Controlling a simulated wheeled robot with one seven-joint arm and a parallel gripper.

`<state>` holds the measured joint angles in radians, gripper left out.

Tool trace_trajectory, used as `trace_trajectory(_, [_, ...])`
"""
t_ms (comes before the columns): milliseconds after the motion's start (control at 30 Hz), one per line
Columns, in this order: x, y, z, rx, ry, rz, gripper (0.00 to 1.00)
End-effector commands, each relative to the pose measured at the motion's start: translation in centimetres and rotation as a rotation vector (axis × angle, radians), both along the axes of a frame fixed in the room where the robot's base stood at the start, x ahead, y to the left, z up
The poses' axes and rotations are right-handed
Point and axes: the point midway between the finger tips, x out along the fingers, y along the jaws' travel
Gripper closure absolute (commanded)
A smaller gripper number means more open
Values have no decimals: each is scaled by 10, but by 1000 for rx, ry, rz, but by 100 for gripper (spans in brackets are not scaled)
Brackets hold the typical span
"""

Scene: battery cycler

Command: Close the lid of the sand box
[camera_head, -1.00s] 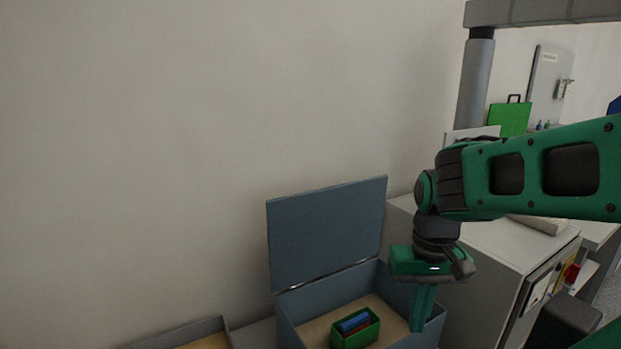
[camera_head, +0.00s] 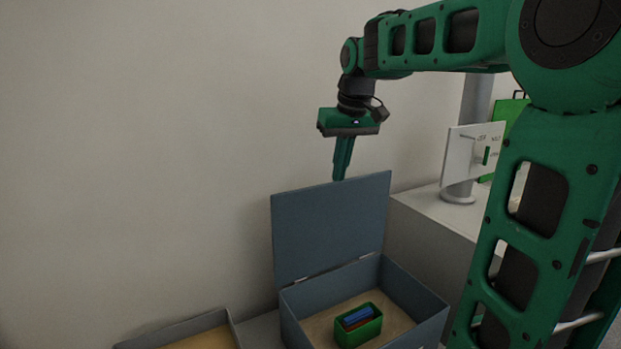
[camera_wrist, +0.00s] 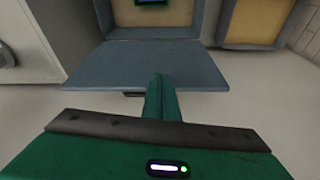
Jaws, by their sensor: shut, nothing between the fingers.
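The sand box (camera_head: 418,290) is a blue-grey box with sand inside. Its lid (camera_head: 330,228) stands open, upright and tilted back near the wall. A green container (camera_head: 357,327) with blue and other coloured pieces lies on the sand. My gripper (camera_head: 340,178) is shut and empty, pointing down at the lid's top edge; it seems to be behind or over that edge. In the wrist view my fingertips (camera_wrist: 160,78) overlap the lid (camera_wrist: 145,66), and whether they touch it I cannot tell. Part of the sand box with the green container (camera_wrist: 152,3) shows beyond.
The wall stands close behind the lid. A second open tray (camera_head: 226,318) with a sandy bottom is at the lower left. A grey cabinet (camera_head: 425,225) stands to the right, with a white sign panel (camera_head: 470,155) and a post above it.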

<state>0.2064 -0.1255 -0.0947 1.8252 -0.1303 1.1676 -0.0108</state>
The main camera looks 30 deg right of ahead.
Motion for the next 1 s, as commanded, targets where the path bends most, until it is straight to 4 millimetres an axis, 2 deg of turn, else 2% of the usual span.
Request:
trace_trajectory(33, [22, 4, 13, -7, -19, 34, 100])
trace_trajectory(100, [46, 10, 28, -16, -43, 76, 100])
trace_trajectory(200, [69, 18, 44, -24, -67, 121, 100])
trace_trajectory(400, [86, 25, 52, -30, -85, 157, 100])
trace_trajectory(567, [92, 26, 34, -29, -83, 159, 100])
trace_trajectory(1000, [119, 26, -42, -30, -82, 157, 100])
